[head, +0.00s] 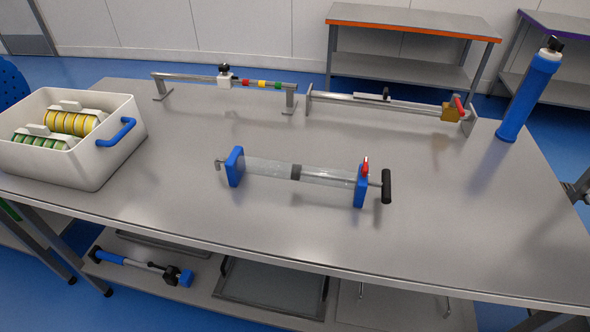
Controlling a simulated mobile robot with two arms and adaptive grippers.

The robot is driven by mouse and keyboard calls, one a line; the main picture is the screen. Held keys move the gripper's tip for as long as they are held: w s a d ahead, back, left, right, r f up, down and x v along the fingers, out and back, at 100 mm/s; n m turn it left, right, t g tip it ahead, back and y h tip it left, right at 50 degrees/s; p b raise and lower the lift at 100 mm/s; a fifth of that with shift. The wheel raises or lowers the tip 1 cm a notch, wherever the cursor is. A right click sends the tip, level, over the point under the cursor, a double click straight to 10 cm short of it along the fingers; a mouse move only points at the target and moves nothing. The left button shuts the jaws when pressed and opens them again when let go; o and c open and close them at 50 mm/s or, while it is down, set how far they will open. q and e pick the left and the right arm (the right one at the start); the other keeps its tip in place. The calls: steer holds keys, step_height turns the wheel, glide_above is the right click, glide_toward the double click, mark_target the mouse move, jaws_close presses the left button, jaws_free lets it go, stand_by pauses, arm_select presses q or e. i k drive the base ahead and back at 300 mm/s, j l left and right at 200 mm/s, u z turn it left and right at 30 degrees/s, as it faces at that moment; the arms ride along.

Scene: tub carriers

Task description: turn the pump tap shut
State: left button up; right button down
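The pump (265,168) is a clear barrel lying across the middle of the table between two blue end blocks. A grey piston sits inside near its middle, and a rod ends in a black T-handle (386,186) at the right. A small red tap lever (365,166) stands roughly upright on top of the right end block. A grey and black part, probably my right gripper (578,190), shows at the right edge, well away from the pump. It is cut off, so its opening cannot be told. My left gripper is not in view.
A white tub (118,165) with yellow and green discs stands at the left. Two rail fixtures (190,78) (350,97) stand behind the pump, and a blue upright cylinder (528,97) is at the right. The table (450,230) is clear in front and right of the pump.

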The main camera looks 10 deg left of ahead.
mark_target(364, 168)
steer(key=k+l+u, duration=0.1)
steer(key=u, duration=0.25)
steer(key=k+l+u, duration=0.15)
steer(key=u, duration=0.2)
steer(key=k+l+u, duration=0.15)
steer(key=u, duration=0.2)
